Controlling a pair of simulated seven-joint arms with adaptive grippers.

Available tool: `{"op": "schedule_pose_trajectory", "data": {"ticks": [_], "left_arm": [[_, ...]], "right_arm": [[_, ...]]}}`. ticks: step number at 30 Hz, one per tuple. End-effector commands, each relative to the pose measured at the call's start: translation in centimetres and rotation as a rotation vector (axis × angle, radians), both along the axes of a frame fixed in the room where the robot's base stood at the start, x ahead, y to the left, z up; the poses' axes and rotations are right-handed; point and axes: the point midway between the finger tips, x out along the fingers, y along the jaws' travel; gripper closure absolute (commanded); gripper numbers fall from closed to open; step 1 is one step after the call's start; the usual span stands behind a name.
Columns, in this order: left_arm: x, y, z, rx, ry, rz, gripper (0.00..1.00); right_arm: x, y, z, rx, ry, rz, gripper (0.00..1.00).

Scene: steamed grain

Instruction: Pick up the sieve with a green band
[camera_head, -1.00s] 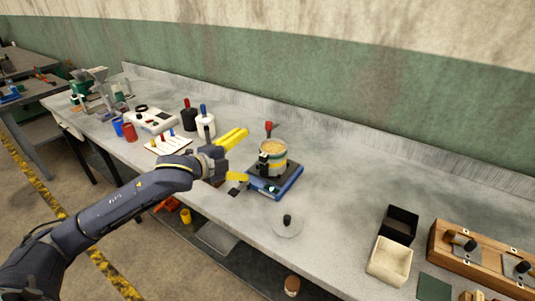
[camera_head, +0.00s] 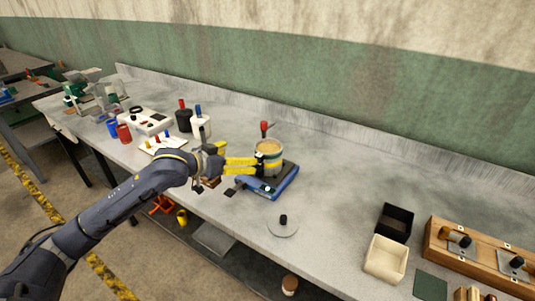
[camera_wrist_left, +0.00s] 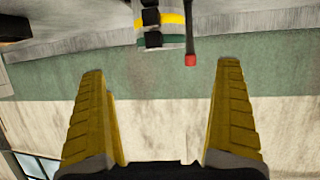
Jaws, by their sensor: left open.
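A round stack (camera_head: 269,158) stands on a blue-based hot plate (camera_head: 284,186), with pale grain showing in its top. A green band (camera_head: 260,153) is near its upper rim and a yellow band is lower. In the left wrist view the stack (camera_wrist_left: 172,20) is cut off at the top edge, with black blocks down its side. My left gripper (camera_head: 256,166) is open with yellow fingers, pointing at the stack from its left in the head view. Whether a fingertip touches it cannot be told. In the wrist view nothing lies between the fingers (camera_wrist_left: 160,75).
A red-tipped upright rod (camera_head: 264,127) stands close behind the stack. A clear disc lid with a black knob (camera_head: 283,220) lies in front. Black and white bottles (camera_head: 184,120) stand to the left. Two open boxes (camera_head: 386,258) and a wooden rack are at the right.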

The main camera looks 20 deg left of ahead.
Motion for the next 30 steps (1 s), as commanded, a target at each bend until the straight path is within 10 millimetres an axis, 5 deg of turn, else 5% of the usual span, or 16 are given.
{"op": "schedule_pose_trajectory", "data": {"ticks": [12, 30], "left_arm": [[6.3, -3.0, -2.8, -0.001, -0.001, -0.001, 0.00], [10.3, -4.7, -4.5, 0.002, -0.001, -0.001, 0.00]], "right_arm": [[0.0, 0.0, 0.0, 0.000, 0.000, 0.000, 0.56], [0.0, 0.0, 0.0, 0.000, 0.000, 0.000, 0.56]]}}
